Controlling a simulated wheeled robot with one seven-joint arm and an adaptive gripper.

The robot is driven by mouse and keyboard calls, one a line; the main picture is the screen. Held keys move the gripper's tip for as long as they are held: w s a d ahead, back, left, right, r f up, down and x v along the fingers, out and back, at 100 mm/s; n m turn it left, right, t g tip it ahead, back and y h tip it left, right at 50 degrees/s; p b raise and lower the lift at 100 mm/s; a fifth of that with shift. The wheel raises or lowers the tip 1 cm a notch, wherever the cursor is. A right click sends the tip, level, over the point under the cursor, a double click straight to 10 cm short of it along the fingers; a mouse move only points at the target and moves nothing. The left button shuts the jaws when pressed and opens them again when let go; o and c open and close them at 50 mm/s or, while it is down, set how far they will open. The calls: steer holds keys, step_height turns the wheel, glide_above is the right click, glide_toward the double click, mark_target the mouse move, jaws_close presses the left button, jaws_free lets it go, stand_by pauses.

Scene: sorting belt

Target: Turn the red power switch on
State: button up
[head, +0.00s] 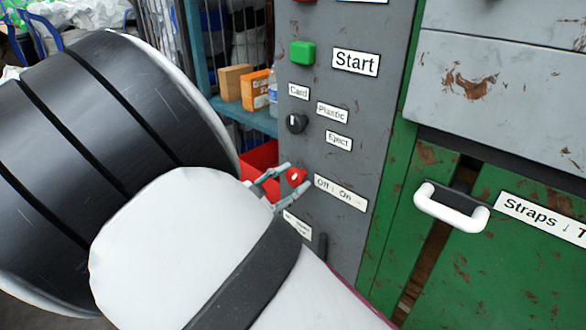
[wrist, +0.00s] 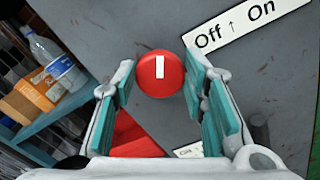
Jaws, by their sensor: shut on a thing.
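The red power switch (head: 295,176) is a round red knob on the grey control panel, left of the "Off / On" label (head: 341,193). In the wrist view the knob (wrist: 160,74) shows a white bar that stands upright in the picture. The label (wrist: 246,25) is above and to its right there. My gripper (head: 297,179) is shut on the knob, with one teal-padded finger on each side of it. In the wrist view my gripper (wrist: 161,80) shows the right finger close against the knob; contact on the left is hard to tell.
A green Start button (head: 302,53) and a black selector knob (head: 296,123) sit higher on the panel. A white handle (head: 452,208) juts from the green cabinet at right. Left of the panel, a teal shelf (head: 247,116) holds boxes and a bottle, with a red bin (head: 262,156) below.

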steer(key=m, duration=0.2)
steer(key=m+b, duration=0.1)
steer(key=m, duration=0.1)
steer(key=m+b, duration=0.1)
steer(key=m, duration=0.1)
steer(key=shift+d+f+m, duration=0.1)
steer(key=shift+f+m, duration=0.15)
steer(key=shift+m, duration=0.05)
steer(key=m+b, duration=0.4)
steer(key=m, duration=0.1)
steer(key=shift+s, duration=0.1)
steer(key=shift+b, duration=0.3)
steer(key=o, duration=1.2)
steer(key=shift+c, duration=0.2)
steer(key=v, duration=0.7)
steer(key=shift+s, duration=0.2)
